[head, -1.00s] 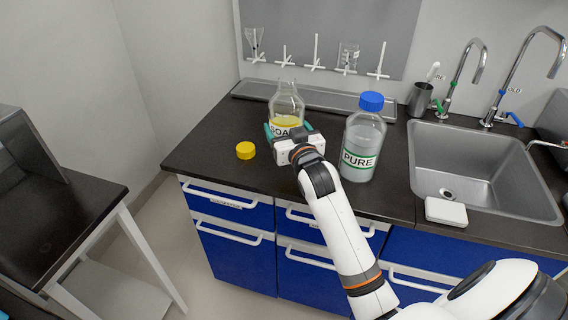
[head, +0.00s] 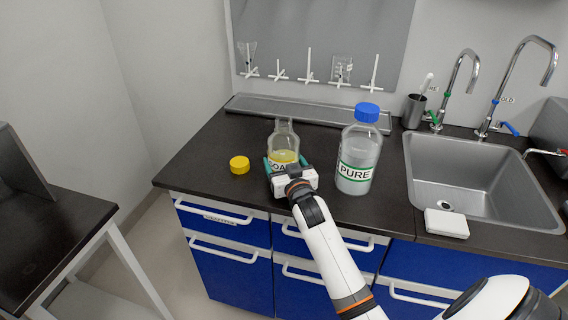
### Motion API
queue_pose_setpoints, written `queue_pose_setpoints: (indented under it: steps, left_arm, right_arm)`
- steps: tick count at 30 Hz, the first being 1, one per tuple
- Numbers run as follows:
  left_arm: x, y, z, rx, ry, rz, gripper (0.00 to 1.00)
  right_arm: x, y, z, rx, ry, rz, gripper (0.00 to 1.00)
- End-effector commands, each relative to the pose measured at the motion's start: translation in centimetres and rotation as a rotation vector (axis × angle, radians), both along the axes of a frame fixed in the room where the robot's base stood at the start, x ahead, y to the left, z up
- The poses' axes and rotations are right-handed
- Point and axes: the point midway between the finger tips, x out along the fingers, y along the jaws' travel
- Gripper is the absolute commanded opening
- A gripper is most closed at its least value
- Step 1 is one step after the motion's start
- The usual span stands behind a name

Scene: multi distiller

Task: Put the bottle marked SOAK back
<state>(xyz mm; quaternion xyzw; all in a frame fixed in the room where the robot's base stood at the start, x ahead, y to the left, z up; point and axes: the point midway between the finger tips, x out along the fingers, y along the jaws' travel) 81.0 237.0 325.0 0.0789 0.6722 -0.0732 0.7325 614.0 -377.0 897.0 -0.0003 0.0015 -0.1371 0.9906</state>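The SOAK bottle (head: 284,140) is clear glass with yellow liquid and a partly hidden label. It is uncapped and upright on the dark counter, left of the PURE bottle. My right gripper (head: 284,166) is around its lower body, with a finger on each side; the gripper body hides part of the label. The fingers look closed on the bottle. A yellow cap (head: 239,165) lies on the counter to its left. My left gripper is not in view.
The PURE bottle (head: 358,152) with a blue cap stands close on the right. A metal tray (head: 250,108) runs along the back under a peg board (head: 320,40). A sink (head: 480,175) with taps and a white block (head: 446,223) are further right. The counter's left end is clear.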

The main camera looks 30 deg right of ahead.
Motion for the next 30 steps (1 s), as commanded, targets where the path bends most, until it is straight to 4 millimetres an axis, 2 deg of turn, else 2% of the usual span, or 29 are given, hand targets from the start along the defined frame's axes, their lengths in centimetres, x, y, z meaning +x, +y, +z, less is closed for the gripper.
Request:
queue_pose_setpoints:
  steps: [9,10,14,24,26,30]
  left_arm:
    - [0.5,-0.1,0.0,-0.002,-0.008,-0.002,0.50]
    - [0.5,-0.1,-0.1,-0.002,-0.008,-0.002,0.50]
    - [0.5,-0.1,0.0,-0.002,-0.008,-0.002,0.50]
    - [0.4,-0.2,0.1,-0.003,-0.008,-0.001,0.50]
    - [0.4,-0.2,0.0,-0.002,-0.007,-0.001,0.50]
    - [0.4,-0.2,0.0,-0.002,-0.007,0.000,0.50]
  right_arm:
    - [0.0,0.0,0.1,-0.001,-0.008,0.001,0.28]
    - [0.0,0.0,-0.2,0.000,-0.001,0.000,0.78]
    - [0.0,0.0,-0.2,0.000,-0.001,0.000,0.98]
    - [-0.2,0.1,0.0,0.001,-0.001,0.000,0.98]
    - [-0.7,0.2,-0.1,0.001,0.000,0.000,0.98]
    - [-3.1,0.9,-0.1,0.001,0.000,0.000,0.98]
